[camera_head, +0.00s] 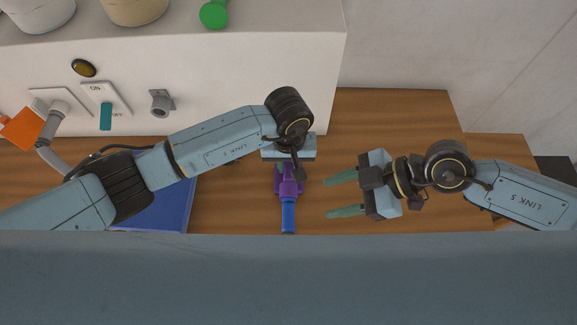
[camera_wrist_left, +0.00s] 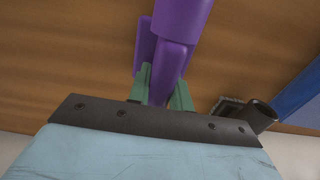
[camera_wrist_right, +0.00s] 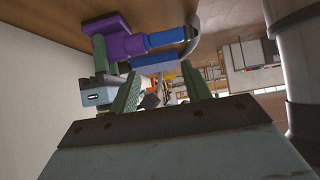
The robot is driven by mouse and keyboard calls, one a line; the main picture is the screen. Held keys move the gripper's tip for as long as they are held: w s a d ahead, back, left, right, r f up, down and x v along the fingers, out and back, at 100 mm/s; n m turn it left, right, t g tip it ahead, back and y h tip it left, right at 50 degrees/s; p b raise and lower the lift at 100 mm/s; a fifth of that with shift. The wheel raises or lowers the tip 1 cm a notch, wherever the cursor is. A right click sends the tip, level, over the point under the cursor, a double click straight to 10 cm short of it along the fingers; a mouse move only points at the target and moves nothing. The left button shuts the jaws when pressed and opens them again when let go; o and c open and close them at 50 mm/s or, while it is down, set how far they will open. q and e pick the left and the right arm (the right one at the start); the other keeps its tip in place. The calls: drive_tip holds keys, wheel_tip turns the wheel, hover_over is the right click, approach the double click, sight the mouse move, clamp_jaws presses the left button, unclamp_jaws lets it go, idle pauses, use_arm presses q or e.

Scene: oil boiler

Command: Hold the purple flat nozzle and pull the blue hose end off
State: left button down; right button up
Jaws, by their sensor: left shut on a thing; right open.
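The purple flat nozzle (camera_head: 289,182) is held by my left gripper (camera_wrist_left: 160,92), which is shut on it with green fingers on both sides. It also shows in the right wrist view (camera_wrist_right: 122,46). The blue hose end (camera_head: 288,215) is joined to the nozzle and points toward the bottom of the head view. It also shows in the right wrist view (camera_wrist_right: 165,38). My right gripper (camera_head: 328,197) is open and empty, to the right of the nozzle and hose end, with its fingers pointing left and apart from them.
A white boiler cabinet (camera_head: 220,75) stands at the back with a teal switch (camera_head: 105,116) and a grey knob (camera_head: 161,102). A blue tray-like object (camera_head: 158,207) lies left on the wooden surface (camera_head: 400,118). An orange item (camera_head: 22,128) is at far left. The surface right of the cabinet is clear.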

drive_tip(key=s+a+r+m+h, duration=0.2)
drive_tip(key=a+m+h, duration=0.3)
drive_tip(key=m, duration=0.7)
drive_tip(key=s+a+r+m+h, duration=0.25)
drive_tip(key=a+m+h, duration=0.2)
drive_tip(key=m, duration=0.75)
drive_tip(key=f+n, duration=0.2)
drive_tip(key=f, duration=0.2)
drive_tip(key=f+n, duration=0.2)
drive_tip(key=f, duration=0.2)
drive_tip(key=f+n, duration=0.1)
drive_tip(key=f, duration=0.2)
drive_tip(key=shift+w+f+n+h, duration=0.35)
drive_tip(key=shift+f+n, duration=0.05)
